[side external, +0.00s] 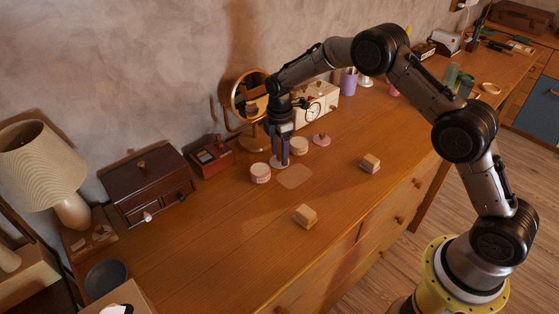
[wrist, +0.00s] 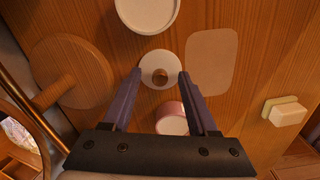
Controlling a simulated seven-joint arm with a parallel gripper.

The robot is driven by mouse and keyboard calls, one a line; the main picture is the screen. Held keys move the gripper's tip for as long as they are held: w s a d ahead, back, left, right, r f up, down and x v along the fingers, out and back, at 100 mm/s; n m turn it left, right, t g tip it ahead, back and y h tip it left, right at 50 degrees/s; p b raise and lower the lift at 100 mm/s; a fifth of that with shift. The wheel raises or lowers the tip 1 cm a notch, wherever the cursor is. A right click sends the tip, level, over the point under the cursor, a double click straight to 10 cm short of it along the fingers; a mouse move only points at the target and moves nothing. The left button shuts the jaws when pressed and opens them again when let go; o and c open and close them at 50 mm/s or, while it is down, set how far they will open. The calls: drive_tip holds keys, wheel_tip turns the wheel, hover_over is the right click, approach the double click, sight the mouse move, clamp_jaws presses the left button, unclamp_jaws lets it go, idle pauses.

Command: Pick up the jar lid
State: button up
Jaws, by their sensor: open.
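A flat pale disc with a round brown knob, which looks like the jar lid (wrist: 147,66), lies on the wooden top. In the side external view, the lid (side external: 279,163) is directly below my gripper. My gripper (side external: 279,161) points down and is open. In the wrist view, the gripper's two fingers (wrist: 160,73) stand on either side of the lid, with the knob between the tips. I cannot tell whether they touch the lid. A pink jar (side external: 260,173) stands just left of it, and it also shows between the fingers in the wrist view (wrist: 171,124).
A pale round container (side external: 299,146) and a pinkish disc with a knob (side external: 321,140) are to the right. A round mirror (side external: 246,98) stands behind on its wooden base. A beige mat (side external: 294,176) lies in front.

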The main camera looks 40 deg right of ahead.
clamp_jaws()
idle(0.5)
